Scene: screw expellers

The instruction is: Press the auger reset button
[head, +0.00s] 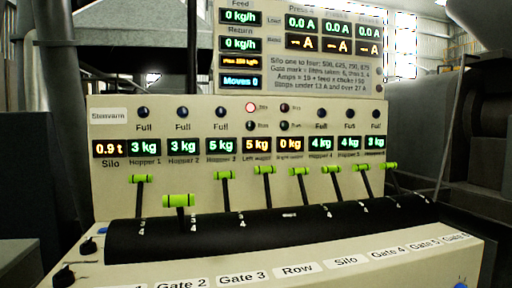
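A beige control panel (104,180) fills the middle of the head view. No button with a readable auger reset label shows. A small blue button (102,231) sits at the left end of the console, and another blue button (460,286) is cut off by the bottom edge at the right. Two black knobs, one at the front left (63,276) and one behind it (88,247), stand near the left blue button. A lamp with a lit red ring (250,107) is on the upright panel; its small label is unreadable. My gripper is not in view.
Several green-handled levers, such as the nearest one (179,200), rise from a black curved cover (250,232) and stick out before the panel. A display board (300,50) stands above. Dark machinery (455,140) is at the right. Gate labels line the front.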

